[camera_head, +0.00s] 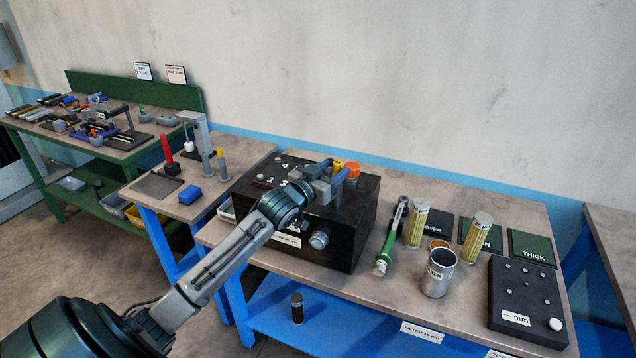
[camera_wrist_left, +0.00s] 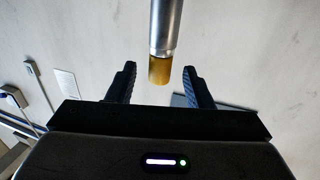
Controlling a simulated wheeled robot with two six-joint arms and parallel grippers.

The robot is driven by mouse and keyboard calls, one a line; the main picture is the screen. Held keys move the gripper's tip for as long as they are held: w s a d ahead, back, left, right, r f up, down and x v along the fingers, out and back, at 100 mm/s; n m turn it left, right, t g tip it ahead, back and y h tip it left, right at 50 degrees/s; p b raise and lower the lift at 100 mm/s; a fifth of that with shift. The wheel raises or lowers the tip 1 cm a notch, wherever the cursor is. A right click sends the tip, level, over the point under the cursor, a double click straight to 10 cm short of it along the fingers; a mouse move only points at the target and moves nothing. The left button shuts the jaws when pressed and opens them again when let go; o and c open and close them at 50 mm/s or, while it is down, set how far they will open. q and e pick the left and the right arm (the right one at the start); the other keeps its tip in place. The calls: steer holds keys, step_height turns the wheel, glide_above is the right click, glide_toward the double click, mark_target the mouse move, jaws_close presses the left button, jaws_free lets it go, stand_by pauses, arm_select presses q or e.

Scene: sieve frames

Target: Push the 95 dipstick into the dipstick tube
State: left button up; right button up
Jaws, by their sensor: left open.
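A black engine-like block (camera_head: 340,237) stands on the middle bench. On its top a yellow piece (camera_head: 337,165) and an orange cap (camera_head: 353,168) show just behind my left gripper (camera_head: 345,180). I cannot tell which part is the 95 dipstick, and the dipstick tube is not clearly seen. In the left wrist view my left gripper (camera_wrist_left: 159,70) is open. A silver rod (camera_wrist_left: 166,22) with an amber end (camera_wrist_left: 160,70) shows between its fingers, apart from both. I cannot tell its depth relative to the fingertips. My right gripper is out of view.
Right of the block lie a green-and-silver tool (camera_head: 388,245), yellow filters (camera_head: 416,226), a metal cup (camera_head: 438,273) and a black board (camera_head: 530,302). The wall stands close behind.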

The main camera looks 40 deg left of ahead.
arm_select(q)
steer(key=s+b, duration=0.2)
steer(key=s, duration=0.6)
steer(key=shift+s, duration=0.15)
steer(key=shift+a, duration=0.15)
stand_by(0.3)
